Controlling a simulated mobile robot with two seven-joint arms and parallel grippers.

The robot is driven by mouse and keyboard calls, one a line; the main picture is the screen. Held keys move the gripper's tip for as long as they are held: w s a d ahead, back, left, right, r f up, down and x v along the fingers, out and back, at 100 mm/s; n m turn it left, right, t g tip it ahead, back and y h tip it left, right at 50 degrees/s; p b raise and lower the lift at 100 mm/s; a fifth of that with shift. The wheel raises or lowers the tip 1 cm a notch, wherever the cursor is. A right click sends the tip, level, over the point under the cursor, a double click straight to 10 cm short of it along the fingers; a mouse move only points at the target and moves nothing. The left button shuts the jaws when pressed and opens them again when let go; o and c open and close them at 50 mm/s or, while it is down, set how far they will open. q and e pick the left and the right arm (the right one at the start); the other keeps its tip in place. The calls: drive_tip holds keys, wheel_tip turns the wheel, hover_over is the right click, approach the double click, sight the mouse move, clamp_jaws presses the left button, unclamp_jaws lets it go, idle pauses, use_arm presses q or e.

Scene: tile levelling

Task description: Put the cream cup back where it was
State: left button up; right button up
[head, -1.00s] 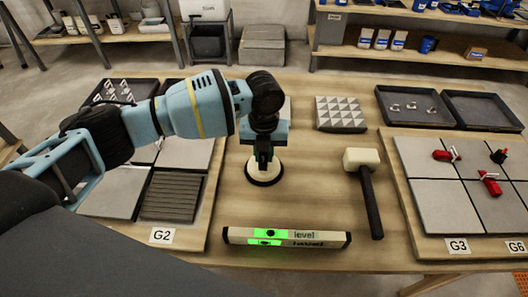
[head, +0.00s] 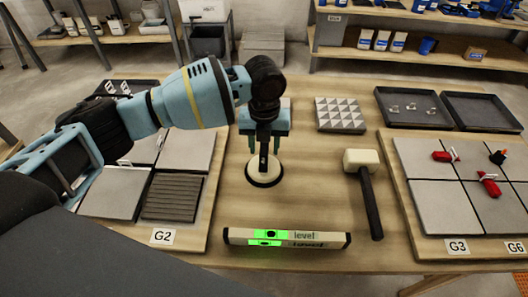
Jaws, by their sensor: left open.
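The cream cup (head: 264,170) is a round cream disc with a black rim and a dark upright handle. It stands upright on the bare wood of the table (head: 310,190), between the left tile board and the mallet. My left gripper (head: 265,132) is over the cup from above, its two blue fingers spread apart on either side of the top of the handle. The fingers look clear of the handle. My wrist hides part of the space behind the cup. My right gripper is not in view.
A level (head: 287,238) with green lit displays lies in front of the cup. A mallet (head: 362,162) lies to the right. A patterned tile (head: 340,114) lies behind. Tile boards marked G2 (head: 162,237) and G3 (head: 457,246) flank the bare wood. Dark trays (head: 481,111) stand back right.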

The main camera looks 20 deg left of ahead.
use_arm(q)
wheel_tip(320, 180, up, 8)
drive_tip(key=shift+r, duration=0.15)
drive_tip(key=shift+a, duration=0.1)
idle(0.4)
